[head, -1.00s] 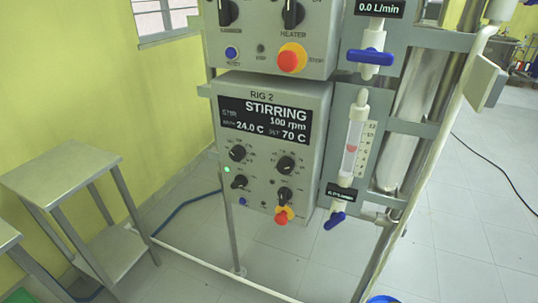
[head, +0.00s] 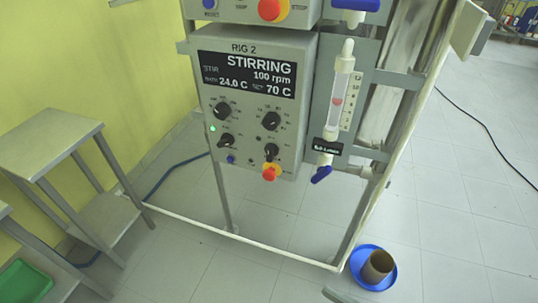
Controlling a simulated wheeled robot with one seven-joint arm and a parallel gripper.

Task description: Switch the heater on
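The RIG 2 control box (head: 205,125) hangs on the frame in the middle of the head view. Its display (head: 245,76) reads STIRRING, 100 rpm, 24.0 C and set 70 C. Two dials, left (head: 222,111) and right (head: 270,121), sit below the display. Under them are a left black switch knob (head: 226,140) and a right black switch knob (head: 271,151). The small lettering by these knobs is too blurred to read. A red button on a yellow ring (head: 270,173) is at the bottom. My gripper is not in view.
Another control box (head: 240,12) is cut off above. A flowmeter (head: 340,95) with a blue valve handle (head: 321,174) stands right of the RIG 2 box. A metal side table (head: 45,150) is at left. A brown cylinder (head: 378,266) stands in a blue dish (head: 363,279) at lower right.

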